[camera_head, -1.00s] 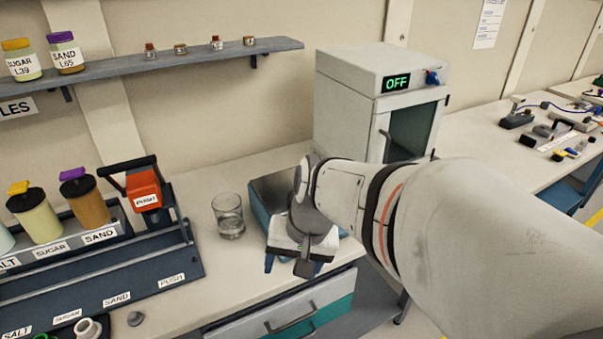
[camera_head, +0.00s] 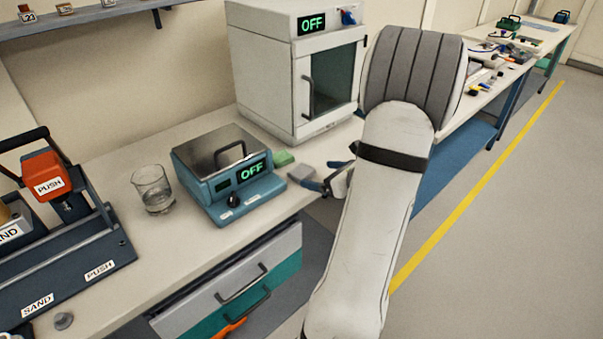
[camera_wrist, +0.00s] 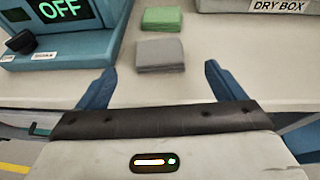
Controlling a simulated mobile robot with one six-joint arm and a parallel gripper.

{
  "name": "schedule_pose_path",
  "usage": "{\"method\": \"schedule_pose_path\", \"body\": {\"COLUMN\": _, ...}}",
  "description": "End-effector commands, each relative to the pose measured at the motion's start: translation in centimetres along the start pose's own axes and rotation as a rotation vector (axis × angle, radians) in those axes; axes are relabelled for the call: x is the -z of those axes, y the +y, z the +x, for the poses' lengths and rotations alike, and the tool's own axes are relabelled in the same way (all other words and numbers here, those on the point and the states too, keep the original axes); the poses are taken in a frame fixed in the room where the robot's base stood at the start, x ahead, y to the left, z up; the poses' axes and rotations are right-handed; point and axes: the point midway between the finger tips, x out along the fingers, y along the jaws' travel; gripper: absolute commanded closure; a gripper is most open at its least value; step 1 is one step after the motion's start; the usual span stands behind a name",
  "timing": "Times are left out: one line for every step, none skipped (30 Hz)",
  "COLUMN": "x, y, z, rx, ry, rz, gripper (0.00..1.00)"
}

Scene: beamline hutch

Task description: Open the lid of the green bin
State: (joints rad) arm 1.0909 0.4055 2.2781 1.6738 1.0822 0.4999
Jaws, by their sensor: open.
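No green bin with a lid can be made out in either view. My gripper (camera_head: 323,178) is at the front edge of the bench, right of the blue hot plate (camera_head: 228,175). In the wrist view its two blue fingers (camera_wrist: 158,80) are spread apart with nothing between them. Beyond the fingertips, a grey folded cloth (camera_wrist: 160,54) and a green folded cloth (camera_wrist: 162,20) lie on the bench. My arm hides part of the floor and bench to the right.
A white dry box (camera_head: 290,75) reading OFF stands behind. A glass beaker (camera_head: 153,188) and a dispenser rack (camera_head: 70,240) are left. Drawers (camera_head: 240,285) sit below the bench. A small green case (camera_head: 508,23) is on a far table. Floor at right is clear.

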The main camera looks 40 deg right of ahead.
Motion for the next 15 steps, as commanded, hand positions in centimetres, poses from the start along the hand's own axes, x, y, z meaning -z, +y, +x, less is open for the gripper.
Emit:
{"method": "schedule_pose_path", "body": {"x": 0.0, "y": 0.1, "z": 0.7, "rx": -0.004, "ry": 0.0, "rz": -0.002, "gripper": 0.11}}
{"method": "schedule_pose_path", "body": {"x": -0.1, "y": 0.1, "z": 1.1, "rx": -0.005, "ry": 0.001, "rz": -0.003, "gripper": 0.11}}
{"method": "schedule_pose_path", "body": {"x": -0.1, "y": 0.1, "z": 1.5, "rx": -0.005, "ry": 0.001, "rz": -0.004, "gripper": 0.11}}
{"method": "schedule_pose_path", "body": {"x": -0.1, "y": 0.1, "z": 1.8, "rx": -0.005, "ry": 0.001, "rz": -0.004, "gripper": 0.11}}
{"method": "schedule_pose_path", "body": {"x": -0.1, "y": 0.1, "z": 2.2, "rx": -0.005, "ry": 0.002, "rz": -0.003, "gripper": 0.11}}
{"method": "schedule_pose_path", "body": {"x": -0.1, "y": 0.1, "z": 2.7, "rx": -0.006, "ry": 0.003, "rz": -0.003, "gripper": 0.11}}
{"method": "schedule_pose_path", "body": {"x": -0.1, "y": 0.1, "z": 3.2, "rx": -0.007, "ry": 0.002, "rz": -0.003, "gripper": 0.11}}
{"method": "schedule_pose_path", "body": {"x": -0.2, "y": 0.1, "z": 3.7, "rx": -0.007, "ry": 0.002, "rz": -0.003, "gripper": 0.11}}
{"method": "schedule_pose_path", "body": {"x": -0.2, "y": 0.0, "z": 4.4, "rx": -0.008, "ry": 0.002, "rz": -0.005, "gripper": 0.11}}
{"method": "schedule_pose_path", "body": {"x": -0.2, "y": 0.0, "z": 4.8, "rx": -0.008, "ry": 0.002, "rz": -0.005, "gripper": 0.11}}
{"method": "schedule_pose_path", "body": {"x": -0.2, "y": 0.0, "z": 5.3, "rx": -0.007, "ry": 0.002, "rz": -0.005, "gripper": 0.11}}
{"method": "schedule_pose_path", "body": {"x": -0.1, "y": 0.0, "z": 5.7, "rx": -0.007, "ry": 0.003, "rz": -0.005, "gripper": 0.11}}
{"method": "schedule_pose_path", "body": {"x": -0.1, "y": 0.0, "z": 6.0, "rx": -0.007, "ry": 0.003, "rz": -0.005, "gripper": 0.11}}
{"method": "schedule_pose_path", "body": {"x": -0.1, "y": 0.0, "z": 6.3, "rx": -0.006, "ry": 0.003, "rz": -0.005, "gripper": 0.11}}
{"method": "schedule_pose_path", "body": {"x": -0.1, "y": 0.0, "z": 6.5, "rx": -0.006, "ry": 0.003, "rz": -0.005, "gripper": 0.11}}
